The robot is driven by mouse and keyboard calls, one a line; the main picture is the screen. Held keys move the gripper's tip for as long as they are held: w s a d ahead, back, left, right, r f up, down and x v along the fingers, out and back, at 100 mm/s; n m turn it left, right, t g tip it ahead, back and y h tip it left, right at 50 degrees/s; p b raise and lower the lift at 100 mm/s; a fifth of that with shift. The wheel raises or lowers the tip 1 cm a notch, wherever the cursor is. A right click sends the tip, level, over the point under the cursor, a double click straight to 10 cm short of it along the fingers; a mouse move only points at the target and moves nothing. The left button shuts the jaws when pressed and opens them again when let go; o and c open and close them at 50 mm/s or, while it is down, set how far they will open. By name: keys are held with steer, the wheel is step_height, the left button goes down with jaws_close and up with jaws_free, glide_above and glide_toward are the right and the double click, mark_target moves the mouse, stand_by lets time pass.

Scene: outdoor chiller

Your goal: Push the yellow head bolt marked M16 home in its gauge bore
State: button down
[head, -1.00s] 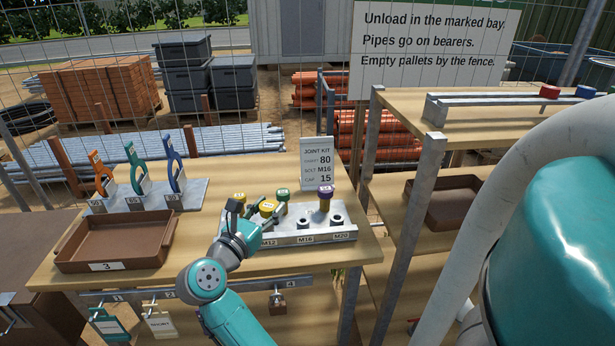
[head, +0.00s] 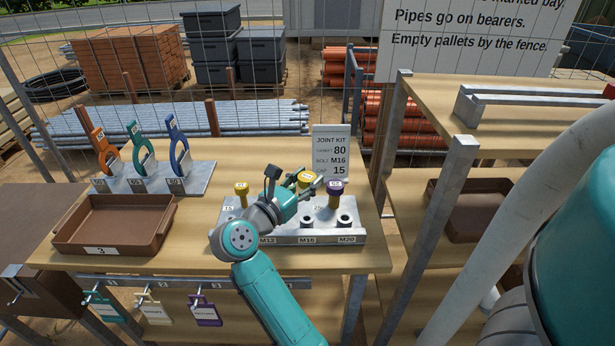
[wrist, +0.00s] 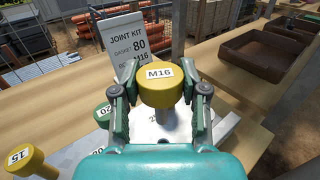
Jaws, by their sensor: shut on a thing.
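My gripper (head: 298,184) is shut on the yellow head bolt marked M16 (wrist: 160,86). The bolt's yellow head also shows in the head view (head: 306,178). The block's front bores are labelled M12, M16 and M20. The M16 bore (head: 306,222) looks empty, as does the M20 bore (head: 345,219). The M12 bore is hidden behind my arm.
A purple head bolt (head: 335,188) stands close right of my gripper. A yellow bolt marked 15 (head: 241,190) stands left. A green head bolt (wrist: 102,113) shows in the wrist view. A joint kit card (head: 331,152) stands behind. A brown tray (head: 115,243) lies left.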

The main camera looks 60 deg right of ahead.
mark_target(306, 200)
steer(key=shift+f, duration=2.7)
steer(key=shift+f, duration=1.35)
steer(key=shift+f, duration=0.9)
steer(key=shift+c, duration=0.2)
jaws_free()
steer(key=shift+a, duration=0.1)
steer(key=shift+w+a, duration=0.25)
steer(key=shift+a, duration=1.5)
steer(key=shift+w+a, duration=0.2)
steer(key=shift+a, duration=1.5)
